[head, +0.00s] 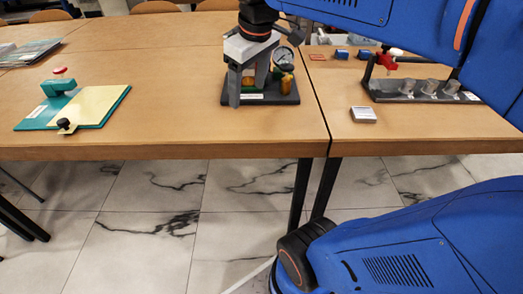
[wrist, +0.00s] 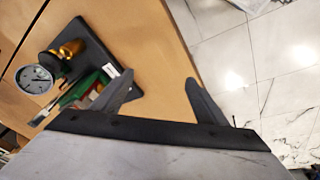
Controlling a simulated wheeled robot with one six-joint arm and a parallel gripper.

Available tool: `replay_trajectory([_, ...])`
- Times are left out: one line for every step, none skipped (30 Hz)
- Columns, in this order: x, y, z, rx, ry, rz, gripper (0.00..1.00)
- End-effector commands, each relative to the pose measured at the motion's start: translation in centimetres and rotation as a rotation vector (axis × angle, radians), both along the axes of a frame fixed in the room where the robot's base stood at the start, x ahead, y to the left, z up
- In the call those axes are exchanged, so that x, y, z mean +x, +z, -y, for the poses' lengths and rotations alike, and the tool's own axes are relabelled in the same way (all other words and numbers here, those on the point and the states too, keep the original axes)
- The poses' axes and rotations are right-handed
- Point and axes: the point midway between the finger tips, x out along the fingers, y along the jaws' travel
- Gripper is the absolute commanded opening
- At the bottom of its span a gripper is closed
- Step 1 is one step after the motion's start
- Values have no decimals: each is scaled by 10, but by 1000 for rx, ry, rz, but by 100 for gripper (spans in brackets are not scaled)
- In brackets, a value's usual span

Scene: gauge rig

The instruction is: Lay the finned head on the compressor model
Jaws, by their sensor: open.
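My gripper (head: 248,80) points down above the left table, open, with nothing between its fingers. It is beside or over a black-based rig (head: 288,98) with a round gauge, brass part and green part, which it partly hides. In the wrist view the rig (wrist: 100,50) lies left of the open fingers (wrist: 160,82), with bare tabletop between them. This rig may be the compressor model; I cannot tell surely. A small silver-grey block with stripes (head: 363,114), seemingly the finned head, lies on the right table near its front edge.
A dark rack (head: 425,97) with grey cylinders and a red-topped part stands behind and right of the block, partly covered by my arm. A green board (head: 90,107) with a cream plate lies at left. Blue parts (head: 342,54) lie at the back. Tabletop between board and rig is clear.

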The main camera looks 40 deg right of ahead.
Motion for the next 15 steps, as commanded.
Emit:
replay_trajectory([-16,-17,-6,12,-30,18,67])
replay_trajectory([-24,-27,-9,21,-54,29,67])
replay_trajectory([-35,-40,-12,33,-84,44,67])
replay_trajectory([-43,-51,-15,43,-107,54,67])
replay_trajectory([-50,-61,-17,53,-129,65,67])
replay_trajectory([-60,-75,-20,65,-157,78,67])
replay_trajectory([-66,-84,-22,75,-177,87,67])
replay_trajectory([-72,-93,-23,84,-195,96,67])
replay_trajectory([-78,-103,-25,94,-215,106,67])
replay_trajectory([-82,-109,-26,102,-229,111,67])
replay_trajectory([-86,-115,-27,108,-240,116,67])
replay_trajectory([-90,-121,-28,115,-254,123,67])
replay_trajectory([-92,-126,-28,119,-262,125,67])
replay_trajectory([-94,-129,-29,122,-269,128,67])
replay_trajectory([-96,-132,-29,126,-275,132,67])
